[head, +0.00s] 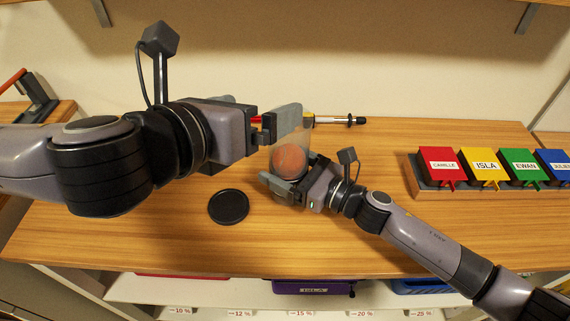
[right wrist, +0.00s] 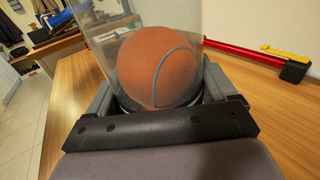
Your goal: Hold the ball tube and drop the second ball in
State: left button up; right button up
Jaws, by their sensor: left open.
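The clear ball tube (head: 276,160) stands on the wooden table, with an orange ball (head: 289,161) inside it. In the right wrist view, the ball (right wrist: 160,68) shows through the tube's clear wall (right wrist: 92,38). My right gripper (head: 288,186) is shut around the lower part of the tube, one finger on each side. My left gripper (head: 284,122) is open at the tube's mouth, and its finger hides part of the rim. I see no ball between its fingers. Only one ball can be made out; anything beneath it is hidden.
A black round lid (head: 228,207) lies on the table left of the tube. A pump (head: 335,120) lies behind it. Boxes with name labels (head: 484,166) stand in a rack on the right. Shelf bins (head: 308,287) sit below the front edge.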

jog(key=shift+o, duration=0.7)
jog(key=shift+s+d, duration=0.25)
jog(key=shift+d, duration=0.2)
jog(key=v, duration=1.1)
jog(key=shift+s, duration=0.1)
